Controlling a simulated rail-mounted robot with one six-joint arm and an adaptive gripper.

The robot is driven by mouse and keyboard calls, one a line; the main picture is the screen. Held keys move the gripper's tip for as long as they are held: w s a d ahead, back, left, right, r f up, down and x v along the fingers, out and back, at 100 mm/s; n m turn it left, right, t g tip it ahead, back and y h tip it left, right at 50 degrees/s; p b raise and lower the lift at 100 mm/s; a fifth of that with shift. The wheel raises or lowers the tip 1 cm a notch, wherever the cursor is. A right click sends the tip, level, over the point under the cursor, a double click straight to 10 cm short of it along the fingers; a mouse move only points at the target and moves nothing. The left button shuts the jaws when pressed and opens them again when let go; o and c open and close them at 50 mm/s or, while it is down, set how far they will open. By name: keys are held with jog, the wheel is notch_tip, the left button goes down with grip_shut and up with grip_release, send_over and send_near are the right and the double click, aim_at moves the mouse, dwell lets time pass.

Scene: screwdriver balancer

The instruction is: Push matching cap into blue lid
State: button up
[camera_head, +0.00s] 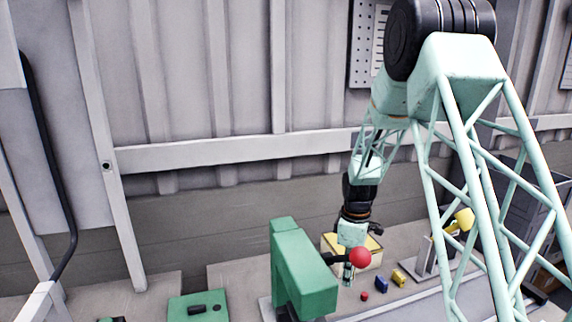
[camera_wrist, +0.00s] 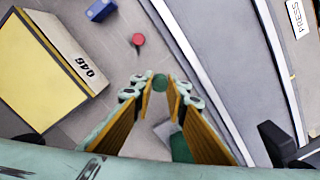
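My gripper (camera_head: 348,279) points down between the green press and the yellow-topped box. In the wrist view, a round green piece (camera_wrist: 160,82) fills the narrow gap between my gripper's fingertips (camera_wrist: 160,87). I cannot tell whether the fingers press on it or only stand either side of it. A small red cap (camera_head: 364,296) stands on the table near the gripper, and it shows beyond the fingertips in the wrist view (camera_wrist: 138,39). A blue piece (camera_head: 381,284) lies farther right, also at the wrist view's top edge (camera_wrist: 101,9). I cannot make out which piece is the blue lid.
The green press (camera_head: 303,270), with a red knob (camera_head: 360,257), stands left of the gripper. A yellow-topped box (camera_wrist: 42,65) is close by. A small yellow piece (camera_head: 398,278) lies beyond the blue one. A green box (camera_head: 198,306) is at the lower left.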

jog(key=m, duration=0.6)
jog(key=shift+s+r, duration=0.1)
jog(key=shift+r, duration=0.1)
jog(key=m, duration=0.6)
jog(key=shift+s+r+m, duration=0.15)
jog(key=shift+r+m, duration=0.1)
jog(key=shift+m, duration=0.15)
dwell(0.4)
